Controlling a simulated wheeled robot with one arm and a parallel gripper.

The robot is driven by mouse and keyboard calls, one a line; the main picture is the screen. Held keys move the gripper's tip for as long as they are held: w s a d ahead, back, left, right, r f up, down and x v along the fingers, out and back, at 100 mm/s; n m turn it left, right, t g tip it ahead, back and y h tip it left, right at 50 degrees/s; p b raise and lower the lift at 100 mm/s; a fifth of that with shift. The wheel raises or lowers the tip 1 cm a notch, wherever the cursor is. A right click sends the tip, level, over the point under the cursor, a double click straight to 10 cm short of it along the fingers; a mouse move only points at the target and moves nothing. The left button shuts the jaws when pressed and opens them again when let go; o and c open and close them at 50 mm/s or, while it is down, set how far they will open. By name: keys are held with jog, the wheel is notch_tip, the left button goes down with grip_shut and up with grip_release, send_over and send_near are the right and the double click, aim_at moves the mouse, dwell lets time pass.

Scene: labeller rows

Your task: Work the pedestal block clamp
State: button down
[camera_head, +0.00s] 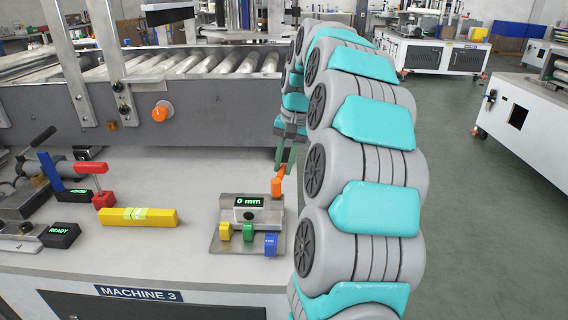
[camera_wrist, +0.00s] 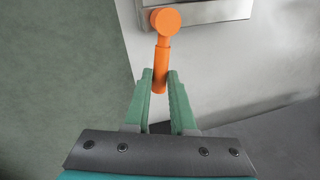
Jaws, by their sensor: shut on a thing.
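A grey metal block (camera_head: 228,210) stands on a plate on the near bench; I take it to be the pedestal block clamp. Its display (camera_head: 249,202) reads 0 mm. Yellow, green and blue tabs line its front. An orange handle (camera_head: 276,188) rises at its right back corner. My gripper (camera_head: 285,160) reaches down to that handle from above. In the wrist view, my gripper (camera_wrist: 160,74) has its green fingers either side of the orange handle (camera_wrist: 161,55), shut on its shaft. The handle's round end is beyond the fingertips, beside the metal block's edge.
A yellow bar (camera_head: 160,217) lies left of the block. A red-handled clamp (camera_head: 101,190), a blue lever (camera_head: 50,172) and a READY display (camera_head: 60,234) are further left. A roller conveyor (camera_head: 190,65) with an orange knob (camera_head: 161,111) runs behind. Bench between is clear.

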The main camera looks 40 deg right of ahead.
jog(key=shift+s, duration=0.1)
dwell(0.9)
jog(key=s+m+h, duration=0.2)
jog(key=s+m, duration=0.5)
jog(key=m, duration=0.7)
jog(key=shift+s+m+h+p, duration=0.15)
jog(key=shift+m+h+p, duration=0.15)
jog(key=shift+m, duration=0.1)
dwell(0.4)
jog(key=c, duration=0.8)
grip_release()
jog(key=shift+o, duration=0.2)
jog(key=shift+r, duration=0.15)
notch_tip(320, 180, up, 7)
jog(key=s, duration=0.1)
jog(key=shift+s+a+r, duration=0.2)
jog(key=shift+a, duration=0.25)
